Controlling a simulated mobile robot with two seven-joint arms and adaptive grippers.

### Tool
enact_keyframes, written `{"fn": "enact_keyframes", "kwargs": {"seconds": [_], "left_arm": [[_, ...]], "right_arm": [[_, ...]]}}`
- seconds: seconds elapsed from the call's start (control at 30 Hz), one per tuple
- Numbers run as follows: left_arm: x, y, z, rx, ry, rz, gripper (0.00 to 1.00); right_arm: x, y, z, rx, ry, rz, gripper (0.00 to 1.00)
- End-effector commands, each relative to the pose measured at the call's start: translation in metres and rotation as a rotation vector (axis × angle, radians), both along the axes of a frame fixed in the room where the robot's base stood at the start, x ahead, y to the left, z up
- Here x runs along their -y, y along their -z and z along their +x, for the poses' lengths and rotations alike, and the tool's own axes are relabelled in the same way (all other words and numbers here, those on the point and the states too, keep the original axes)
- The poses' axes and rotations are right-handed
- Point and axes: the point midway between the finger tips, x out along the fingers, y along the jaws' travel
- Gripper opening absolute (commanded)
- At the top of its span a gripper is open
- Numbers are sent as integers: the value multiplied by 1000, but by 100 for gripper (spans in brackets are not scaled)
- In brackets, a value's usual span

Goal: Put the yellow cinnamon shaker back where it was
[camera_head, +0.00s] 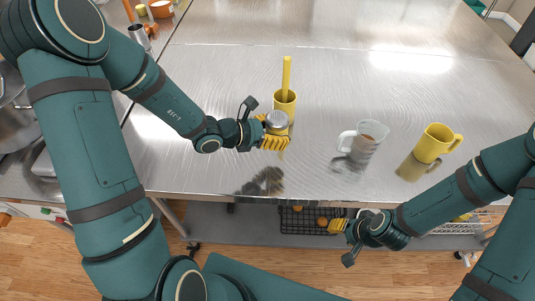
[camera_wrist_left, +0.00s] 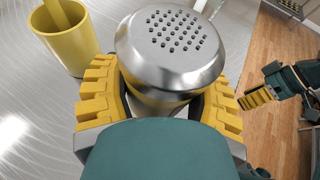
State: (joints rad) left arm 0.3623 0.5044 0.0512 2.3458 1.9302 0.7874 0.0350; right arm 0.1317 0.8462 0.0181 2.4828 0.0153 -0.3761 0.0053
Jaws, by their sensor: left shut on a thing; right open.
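The cinnamon shaker has a silver perforated lid and a yellow body; its lid (camera_head: 276,119) shows in the head view, and the shaker (camera_wrist_left: 172,45) fills the middle of the left wrist view. My left gripper (camera_head: 275,140) is shut around its body, with yellow fingers on both sides. The shaker is upright, over the steel table near its front edge. My right gripper (camera_head: 338,226) is open and empty, in front of the table's front edge.
A yellow cup (camera_head: 285,106) with a yellow stick in it stands just behind the shaker; it also shows in the left wrist view (camera_wrist_left: 65,45). The back of the steel table (camera_head: 330,80) is clear.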

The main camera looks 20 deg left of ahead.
Motion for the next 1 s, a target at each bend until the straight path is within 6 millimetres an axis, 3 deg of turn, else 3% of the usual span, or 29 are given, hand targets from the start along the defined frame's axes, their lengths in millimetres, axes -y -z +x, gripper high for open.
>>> {"fn": "enact_keyframes", "kwargs": {"seconds": [0.03, 0.2, 0.43, 0.63, 1.0], "left_arm": [[0, 13, 0, -4, -1, -3, 21], [0, 40, 0, -3, -2, -2, 21], [0, 56, 0, -2, -1, -2, 21], [0, 83, 0, -1, -1, -1, 21], [0, 87, 0, 1, -1, 0, 21]], "right_arm": [[0, 4, 0, 0, 0, -1, 47], [0, 9, 0, -1, 0, -2, 47], [-1, 11, 0, -1, -1, -2, 47], [-1, 15, -1, -4, -3, -2, 47], [-1, 17, -2, -6, -5, -1, 47]]}}
